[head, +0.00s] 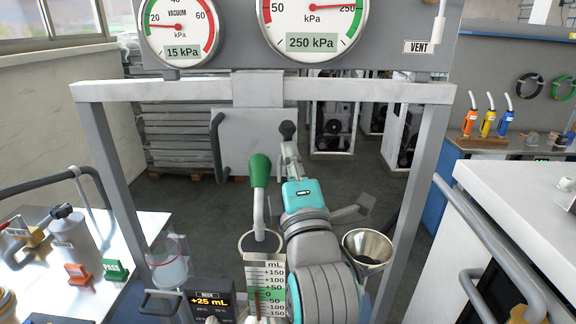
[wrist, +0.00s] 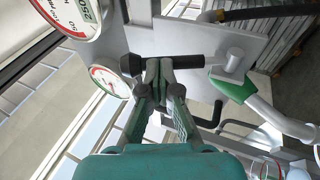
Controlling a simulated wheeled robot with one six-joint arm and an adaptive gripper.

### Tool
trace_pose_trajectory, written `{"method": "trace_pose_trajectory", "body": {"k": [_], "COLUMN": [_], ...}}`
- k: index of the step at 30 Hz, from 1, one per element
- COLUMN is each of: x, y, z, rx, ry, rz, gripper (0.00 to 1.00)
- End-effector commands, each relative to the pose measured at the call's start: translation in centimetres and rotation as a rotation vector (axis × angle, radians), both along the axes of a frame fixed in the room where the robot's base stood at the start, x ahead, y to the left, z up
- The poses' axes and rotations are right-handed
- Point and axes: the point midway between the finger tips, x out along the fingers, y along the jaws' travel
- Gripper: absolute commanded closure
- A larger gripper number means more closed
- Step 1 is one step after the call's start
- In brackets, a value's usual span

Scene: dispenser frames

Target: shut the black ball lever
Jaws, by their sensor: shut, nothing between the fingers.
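The black ball lever (wrist: 188,62) stands upright on the grey plate, which is turned sideways in the wrist view. Its black ball end (wrist: 132,60) lies toward the gauges, and its pivot is at the other end. In the head view the ball (head: 288,129) shows just above my fingertips, and most of the lever's bar is hidden behind my gripper (head: 290,148). In the wrist view my gripper (wrist: 160,64) is shut and empty, its tips over the bar close to the ball. I cannot tell whether they touch it.
A bent dark handle (head: 216,147) is further left. Gauges (head: 313,25) hang above. Frame posts stand on both sides, with a metal funnel (head: 368,248) at the lower right.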

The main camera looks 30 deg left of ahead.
Motion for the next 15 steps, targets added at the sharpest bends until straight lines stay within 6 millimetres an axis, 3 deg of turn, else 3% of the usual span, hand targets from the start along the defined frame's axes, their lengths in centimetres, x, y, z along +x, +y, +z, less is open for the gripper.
{"method": "trace_pose_trajectory", "body": {"k": [15], "x": [2.1], "y": [1.3], "z": [1.8], "rx": [-0.014], "ry": [0.021], "rz": [0.0], "gripper": [1.0]}}
